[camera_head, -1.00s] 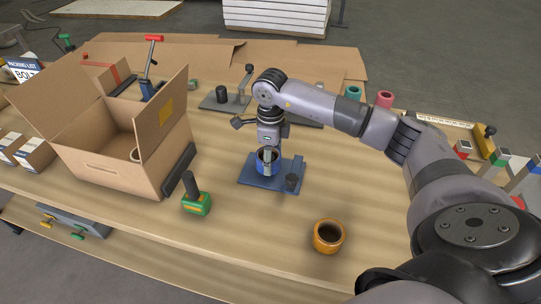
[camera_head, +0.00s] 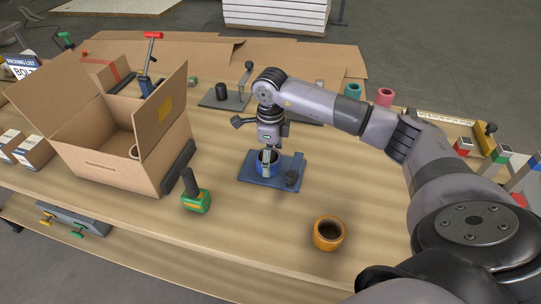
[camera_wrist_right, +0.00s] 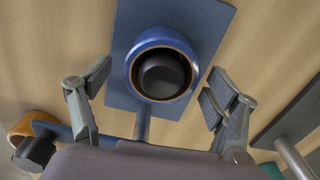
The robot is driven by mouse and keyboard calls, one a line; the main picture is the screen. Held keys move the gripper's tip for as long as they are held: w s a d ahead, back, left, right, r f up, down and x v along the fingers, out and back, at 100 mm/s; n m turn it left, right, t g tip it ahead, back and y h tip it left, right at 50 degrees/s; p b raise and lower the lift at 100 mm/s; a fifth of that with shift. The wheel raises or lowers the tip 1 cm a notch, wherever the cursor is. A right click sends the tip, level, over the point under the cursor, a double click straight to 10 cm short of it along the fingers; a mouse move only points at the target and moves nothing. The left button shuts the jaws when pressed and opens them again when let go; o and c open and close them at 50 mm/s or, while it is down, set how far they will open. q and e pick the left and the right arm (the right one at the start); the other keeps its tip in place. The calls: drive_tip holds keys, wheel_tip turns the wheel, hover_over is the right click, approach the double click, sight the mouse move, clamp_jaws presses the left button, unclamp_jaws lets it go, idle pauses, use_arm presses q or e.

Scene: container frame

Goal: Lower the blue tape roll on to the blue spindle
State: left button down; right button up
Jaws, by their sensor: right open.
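The blue tape roll (camera_head: 268,170) is at the blue base plate (camera_head: 250,180) in the middle of the table. In the right wrist view the roll (camera_wrist_right: 148,40) is a blue ring around the dark spindle (camera_wrist_right: 160,76), over the blue plate (camera_wrist_right: 207,28). My right gripper (camera_head: 268,156) points down just above the roll. In the wrist view its fingers (camera_wrist_right: 158,80) stand apart, one on each side of the roll, with gaps. Whether the roll rests fully on the plate is hard to tell. My left gripper is not in view.
An orange roll (camera_head: 329,233) lies nearer the front edge. Teal (camera_head: 353,91) and pink (camera_head: 385,97) rolls stand behind.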

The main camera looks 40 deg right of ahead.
drive_tip(key=shift+r, duration=0.2)
wheel_tip(320, 180, up, 12)
drive_tip(key=shift+f, duration=0.2)
idle(0.6)
